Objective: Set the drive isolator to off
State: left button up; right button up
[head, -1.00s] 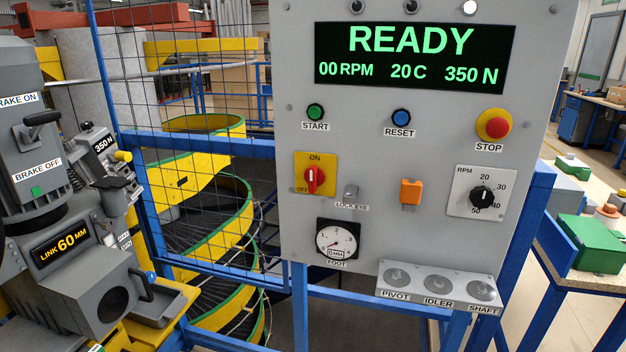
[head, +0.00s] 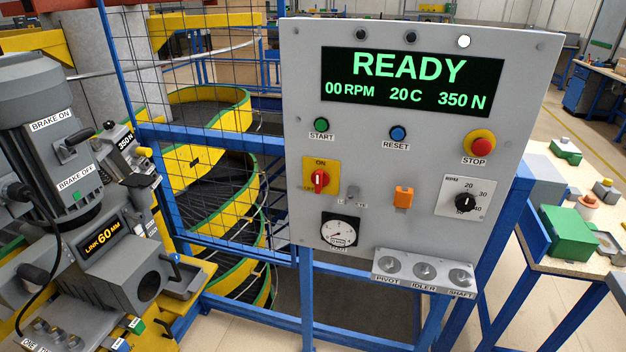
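The drive isolator (head: 321,177) is a yellow plate with a red rotary handle at the left of the grey control panel (head: 300,100). Its handle stands about upright, in line with the ON mark at the top. The OFF mark is at the lower left and is hard to read now. A small grey lock eye (head: 352,193) sits just right of the plate. The panel display (head: 412,82) reads READY, 00 RPM, 20 C, 350 N. Neither of my grippers is in view.
A green start button (head: 321,124), blue reset button (head: 398,133), red stop button (head: 481,145) and orange part (head: 403,197) share the panel. A grey machine (head: 90,210) stands left. Blue framing (head: 307,295) and mesh surround the conveyor (head: 230,200). A workbench (head: 590,257) stands right.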

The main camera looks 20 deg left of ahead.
aim_at(320, 179)
jog(key=k, duration=0.35)
jog(key=u, duration=2.1)
jog(key=i, duration=1.5)
jog(key=z, duration=2.15)
